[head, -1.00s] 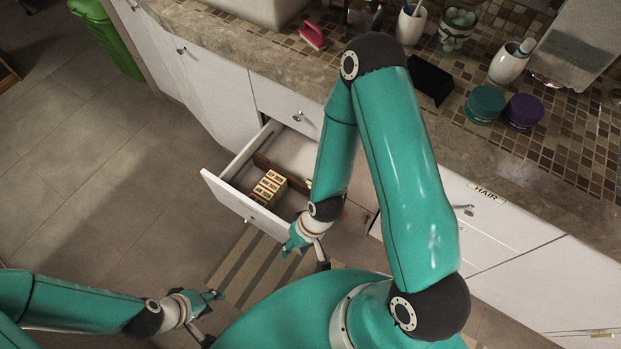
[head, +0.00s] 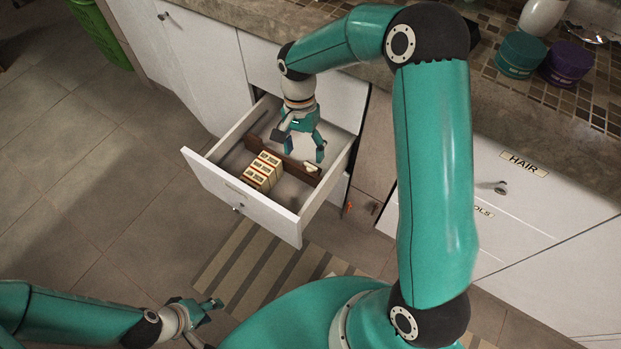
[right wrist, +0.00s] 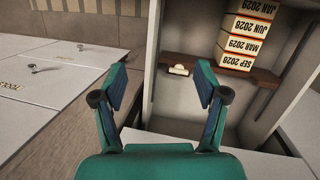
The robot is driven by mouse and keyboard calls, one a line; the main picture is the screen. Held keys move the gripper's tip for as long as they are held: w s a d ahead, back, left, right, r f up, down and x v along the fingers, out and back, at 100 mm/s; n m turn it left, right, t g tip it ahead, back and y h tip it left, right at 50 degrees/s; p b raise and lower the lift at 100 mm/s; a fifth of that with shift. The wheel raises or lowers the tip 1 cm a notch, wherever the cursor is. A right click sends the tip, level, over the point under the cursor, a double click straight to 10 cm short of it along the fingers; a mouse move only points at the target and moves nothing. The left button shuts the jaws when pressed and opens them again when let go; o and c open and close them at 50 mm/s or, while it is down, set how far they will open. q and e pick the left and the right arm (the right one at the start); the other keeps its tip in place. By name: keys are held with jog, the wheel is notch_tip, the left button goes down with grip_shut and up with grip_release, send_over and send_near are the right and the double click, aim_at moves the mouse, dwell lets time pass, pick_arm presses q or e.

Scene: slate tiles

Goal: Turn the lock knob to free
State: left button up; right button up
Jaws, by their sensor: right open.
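A small cream knob-like piece (head: 311,167) sits on a dark brown wooden divider (head: 290,165) across the open white drawer (head: 240,199). It also shows in the right wrist view (right wrist: 178,70), beyond my fingers; I cannot read its setting. My right gripper (head: 303,147) points down over the drawer, behind the divider and close to the knob. In the right wrist view my right gripper (right wrist: 162,78) is open, with nothing between its fingers. My left gripper (head: 207,322) is open and empty, low over the floor, far from the drawer.
Cream boxes with printed dates (head: 263,171) stand in the drawer against the divider. A closed drawer labelled HAIR (head: 523,165) is to the right. A teal tub (head: 520,55) and a purple tub (head: 567,63) stand on the counter.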

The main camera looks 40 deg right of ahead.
jog(key=m+t+h+b, duration=0.1)
jog(key=m+t+b, duration=0.1)
jog(key=b, duration=0.7)
send_over(311, 165)
jog(key=b, duration=0.1)
pick_arm(q)
notch_tip(311, 165, down, 19)
jog(key=b, duration=0.5)
jog(key=shift+b, duration=0.35)
pick_arm(e)
jog(key=shift+t, duration=0.3)
notch_tip(311, 165, down, 17)
jog(key=shift+a+r, duration=0.1)
pick_arm(q)
jog(key=shift+r, duration=0.1)
pick_arm(e)
jog(key=c, duration=1.2)
jog(key=shift+o, duration=0.2)
